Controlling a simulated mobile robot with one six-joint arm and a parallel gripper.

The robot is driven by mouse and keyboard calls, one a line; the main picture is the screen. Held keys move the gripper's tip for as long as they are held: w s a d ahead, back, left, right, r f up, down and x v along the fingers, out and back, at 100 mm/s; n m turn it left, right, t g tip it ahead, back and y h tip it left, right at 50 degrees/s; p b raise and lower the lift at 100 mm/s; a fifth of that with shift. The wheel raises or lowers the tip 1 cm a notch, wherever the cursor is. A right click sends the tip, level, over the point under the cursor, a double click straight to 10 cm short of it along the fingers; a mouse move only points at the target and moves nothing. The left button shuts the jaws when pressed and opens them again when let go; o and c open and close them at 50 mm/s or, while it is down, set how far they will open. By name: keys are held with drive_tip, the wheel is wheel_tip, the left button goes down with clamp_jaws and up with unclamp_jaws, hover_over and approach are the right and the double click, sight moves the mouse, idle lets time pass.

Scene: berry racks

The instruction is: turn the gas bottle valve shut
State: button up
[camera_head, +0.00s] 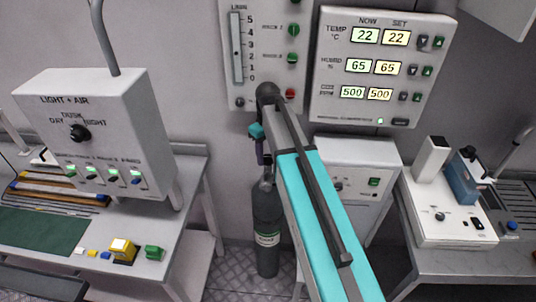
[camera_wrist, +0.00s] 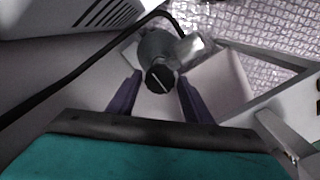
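The dark grey gas bottle (camera_head: 267,225) stands upright on the floor against the back wall in the head view. Its top is partly hidden by my arm and gripper. In the wrist view the valve knob (camera_wrist: 160,79) is a round black cap with a pale line across it. A silvery fitting (camera_wrist: 195,44) sticks out beside it. My gripper (camera_wrist: 160,80) is open, its two purple fingers left and right of the knob with gaps on both sides. I cannot tell whether the tips reach the knob's depth. My gripper (camera_head: 262,150) also shows above the bottle in the head view.
A black hose (camera_wrist: 88,62) runs from the bottle's top in the wrist view. A white cabinet (camera_head: 350,170) stands right of the bottle, and a left bench (camera_head: 180,225) flanks it. Wall panels (camera_head: 370,110) hang above. Patterned floor (camera_head: 232,270) is bare around the bottle.

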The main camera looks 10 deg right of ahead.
sight(268, 158)
drive_tip(key=shift+o, duration=0.6)
drive_tip(key=shift+r, duration=0.2)
wheel_tip(268, 158, up, 13)
drive_tip(key=b, duration=0.3)
drive_tip(key=shift+r+b, duration=0.2)
drive_tip(key=shift+b, duration=0.15)
drive_tip(key=shift+s, duration=0.1)
idle(0.5)
